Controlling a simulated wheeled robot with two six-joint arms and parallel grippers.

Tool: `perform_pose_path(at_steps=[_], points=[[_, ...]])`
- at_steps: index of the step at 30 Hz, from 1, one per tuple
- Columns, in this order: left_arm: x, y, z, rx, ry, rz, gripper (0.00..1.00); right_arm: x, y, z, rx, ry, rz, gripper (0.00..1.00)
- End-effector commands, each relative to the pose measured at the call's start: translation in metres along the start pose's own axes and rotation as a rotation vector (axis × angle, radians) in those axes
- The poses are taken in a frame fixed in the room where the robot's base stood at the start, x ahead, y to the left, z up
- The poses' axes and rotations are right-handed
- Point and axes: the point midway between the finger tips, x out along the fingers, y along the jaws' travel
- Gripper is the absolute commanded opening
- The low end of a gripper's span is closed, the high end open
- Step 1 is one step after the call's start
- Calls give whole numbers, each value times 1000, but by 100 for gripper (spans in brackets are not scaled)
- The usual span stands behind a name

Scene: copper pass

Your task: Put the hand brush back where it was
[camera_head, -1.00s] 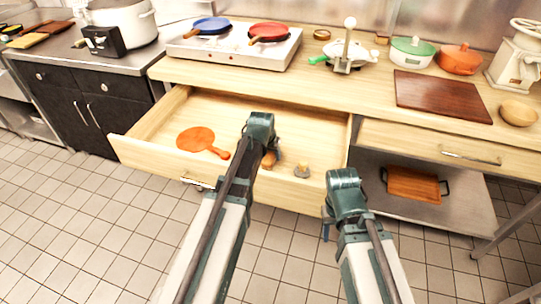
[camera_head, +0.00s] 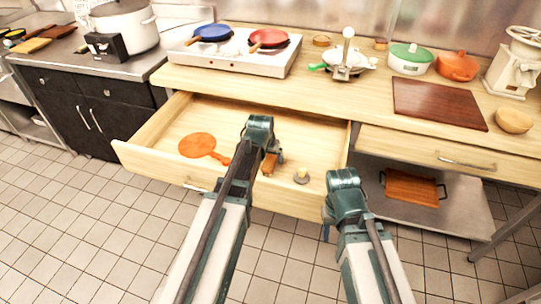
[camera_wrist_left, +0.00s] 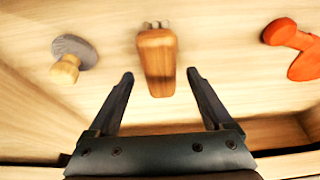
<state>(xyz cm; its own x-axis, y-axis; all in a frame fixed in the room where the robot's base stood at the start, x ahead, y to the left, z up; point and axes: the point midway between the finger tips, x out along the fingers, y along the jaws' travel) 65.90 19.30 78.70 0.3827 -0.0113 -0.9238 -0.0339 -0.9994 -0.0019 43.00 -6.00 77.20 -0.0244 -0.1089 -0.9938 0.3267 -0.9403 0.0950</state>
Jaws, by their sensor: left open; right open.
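In the left wrist view, a brown wooden-handled tool (camera_wrist_left: 157,62) with small metal prongs at its far end lies in the open drawer, between and just beyond the open fingers of my left gripper (camera_wrist_left: 160,76). In the head view the left gripper (camera_head: 272,152) is over the drawer and partly hides this tool (camera_head: 269,165). A grey round piece with a wooden knob (camera_wrist_left: 74,56) lies to its left in the wrist view and also shows in the head view (camera_head: 301,176). I cannot tell which is the hand brush. My right gripper (camera_head: 327,226) is open, empty, outside the drawer.
An orange paddle-shaped thing (camera_head: 198,145) lies in the left of the drawer (camera_head: 150,181). The counter above holds a cooker (camera_head: 232,58) with two pans, pots and a dark cutting board (camera_head: 440,102). An orange tray (camera_head: 412,188) is on the low shelf. The floor in front is clear.

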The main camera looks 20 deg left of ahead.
Motion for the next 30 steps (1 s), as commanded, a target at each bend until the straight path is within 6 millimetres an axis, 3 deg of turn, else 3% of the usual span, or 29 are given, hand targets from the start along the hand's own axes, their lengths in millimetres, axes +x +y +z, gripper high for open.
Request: perform_pose_path(at_steps=[1, 3, 15, 30], points=[[-16, 0, -2, 0, 0, 0, 85, -15, 1, 1, 0, 0, 0, 50], [-27, 0, -2, 0, 0, 0, 85, -26, 2, 2, 0, 0, 0, 50], [-85, 0, -1, 0, 0, 0, 85, -78, 8, 5, 1, 0, 0, 50], [-89, 0, 0, 0, 0, 0, 85, -82, 8, 5, 1, 0, 0, 50]])
